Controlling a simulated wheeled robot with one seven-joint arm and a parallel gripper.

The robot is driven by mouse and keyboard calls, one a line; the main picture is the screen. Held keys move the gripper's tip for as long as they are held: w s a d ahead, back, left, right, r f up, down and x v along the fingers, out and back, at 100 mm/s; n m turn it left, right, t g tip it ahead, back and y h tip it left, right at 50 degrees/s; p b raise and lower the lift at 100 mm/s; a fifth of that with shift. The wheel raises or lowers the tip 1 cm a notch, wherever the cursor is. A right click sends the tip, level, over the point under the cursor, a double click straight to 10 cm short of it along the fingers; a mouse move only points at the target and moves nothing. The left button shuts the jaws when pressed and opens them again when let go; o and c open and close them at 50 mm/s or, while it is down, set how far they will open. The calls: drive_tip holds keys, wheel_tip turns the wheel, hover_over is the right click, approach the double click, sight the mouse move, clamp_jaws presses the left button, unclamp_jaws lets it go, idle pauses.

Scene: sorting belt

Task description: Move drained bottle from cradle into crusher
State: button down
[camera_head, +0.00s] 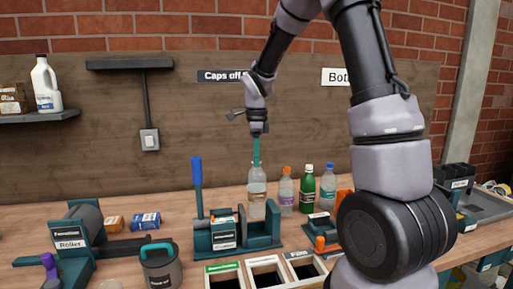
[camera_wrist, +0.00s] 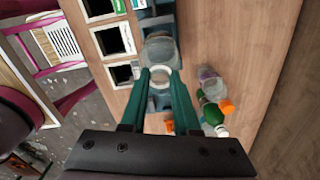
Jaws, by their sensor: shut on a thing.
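A clear, uncapped bottle (camera_head: 257,191) hangs or stands upright in the head view. My gripper (camera_head: 256,152) is shut on its neck from above; the wrist view shows the pale neck ring between my teal fingertips (camera_wrist: 160,78) and the clear body (camera_wrist: 160,52) beyond. A teal bench device with a blue lever (camera_head: 197,172) and a label I cannot read, likely the crusher (camera_head: 264,239), is at the bottle's base. The bottle lines up with its trough, but I cannot tell whether it touches. I cannot pick out a separate cradle with certainty.
Orange-capped (camera_head: 286,191), green (camera_head: 307,189) and blue-capped (camera_head: 327,187) bottles stand to the right. Open-topped bins (camera_head: 225,268) line the front edge. A teal-lidded pot (camera_head: 160,265) and a roller (camera_head: 72,242) are at left. Small orange and blue boxes (camera_head: 145,221) lie behind.

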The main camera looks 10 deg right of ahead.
sight(257, 184)
drive_tip(key=shift+f, duration=4.4)
drive_tip(key=shift+f, duration=0.7)
drive_tip(key=c, duration=0.6)
unclamp_jaws()
drive_tip(key=shift+r, duration=0.1)
